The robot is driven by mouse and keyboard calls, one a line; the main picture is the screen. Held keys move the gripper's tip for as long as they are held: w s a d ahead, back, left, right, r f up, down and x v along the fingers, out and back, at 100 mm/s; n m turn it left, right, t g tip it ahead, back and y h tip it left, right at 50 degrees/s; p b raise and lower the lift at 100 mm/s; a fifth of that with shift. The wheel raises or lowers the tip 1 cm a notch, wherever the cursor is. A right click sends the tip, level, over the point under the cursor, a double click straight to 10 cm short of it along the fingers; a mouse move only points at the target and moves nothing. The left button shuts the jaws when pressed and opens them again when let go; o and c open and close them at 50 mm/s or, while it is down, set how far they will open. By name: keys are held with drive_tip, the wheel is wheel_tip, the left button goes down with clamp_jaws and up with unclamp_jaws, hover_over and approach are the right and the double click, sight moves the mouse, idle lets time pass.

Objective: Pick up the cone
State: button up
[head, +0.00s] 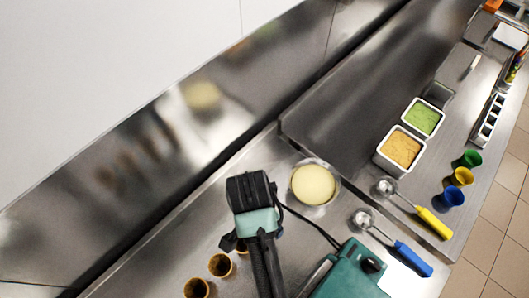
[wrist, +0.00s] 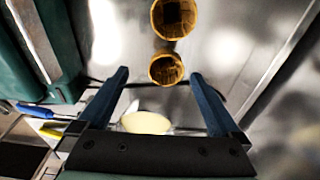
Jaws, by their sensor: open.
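Brown cones show with round open mouths upward. In the head view, one cone (head: 221,265) stands just below my gripper (head: 252,242), and another cone (head: 196,288) is at the bottom edge. In the wrist view, the nearer cone (wrist: 166,68) appears between the tips of my gripper's blue fingers (wrist: 160,74), with gaps on both sides. My gripper is open and empty. What supports the cones, and their depth relative to the fingertips, I cannot tell.
A round tub of pale yellow ice cream (head: 313,185) stands right of my gripper. A blue-handled scoop (head: 411,258) and yellow-handled scoop (head: 434,223) lie on the steel counter. Orange (head: 400,149) and green (head: 422,117) tubs stand farther back. A steel wall (head: 150,165) rises at left.

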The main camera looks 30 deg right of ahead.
drive_tip(key=shift+w+d+f+p, duration=0.15)
drive_tip(key=shift+w+f+p, duration=0.1)
drive_tip(key=shift+f, duration=0.5)
drive_tip(key=shift+w+d+f+p, duration=0.15)
drive_tip(key=shift+w+f+p, duration=0.05)
drive_tip(key=shift+f, duration=0.55)
drive_tip(key=shift+w+d+f+p, duration=0.15)
drive_tip(key=shift+w+f+p, duration=0.1)
drive_tip(key=shift+f, duration=1.1)
drive_tip(key=shift+c, duration=0.2)
drive_tip(key=c, duration=1.4)
drive_tip(key=shift+o, duration=0.2)
drive_tip(key=shift+r, duration=0.15)
